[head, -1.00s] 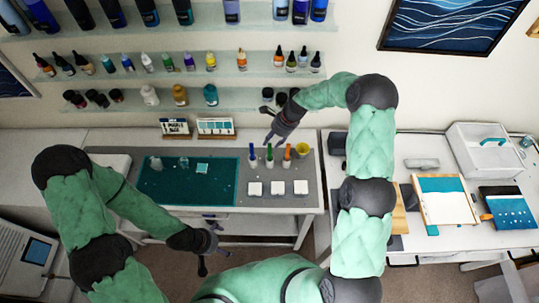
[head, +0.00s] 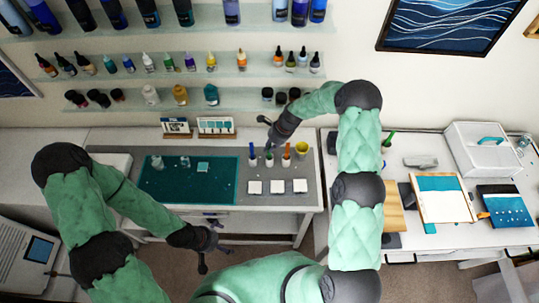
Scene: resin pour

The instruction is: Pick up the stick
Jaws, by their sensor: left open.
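My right gripper (head: 264,132) hangs just above the left and middle sticks. Its fingers look spread apart with nothing visible between them. Whether a finger touches a stick I cannot tell. My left gripper (head: 216,238) is open and empty, low in front of the table, away from the sticks.
White blocks (head: 278,187) lie in front, and a teal mat (head: 175,190) lies to the left. A green upright item (head: 388,141) stands on the right table. Bottle shelves (head: 180,100) hang above.

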